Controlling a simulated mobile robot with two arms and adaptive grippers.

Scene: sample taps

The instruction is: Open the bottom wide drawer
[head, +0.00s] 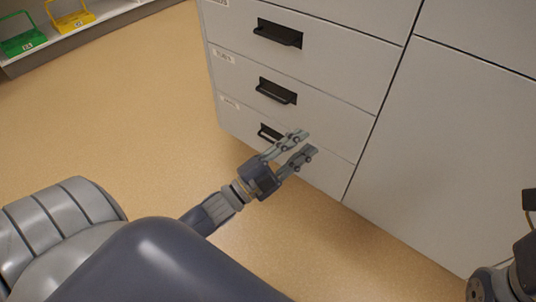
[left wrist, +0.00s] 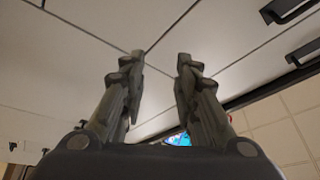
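The bottom wide drawer (head: 333,174) is the lowest of the stacked grey drawer fronts in the head view and looks shut. Its black handle (head: 268,132) is partly hidden behind my left gripper (head: 308,144). That gripper is open and empty, with its two fingers apart in front of the drawer, pointing right past the handle. The left wrist view shows the open fingers (left wrist: 158,65) against pale cabinet fronts, with two dark handles (left wrist: 286,10) at the upper right. I cannot tell whether a finger touches the drawer. My right gripper cannot be made out.
Drawers with black handles (head: 277,33) sit above, also shut. A plain grey cabinet panel (head: 440,150) stands to the right. Green (head: 24,40) and yellow (head: 72,18) carriers sit on a low shelf at the far left. The tan floor (head: 130,110) left of the drawers is clear.

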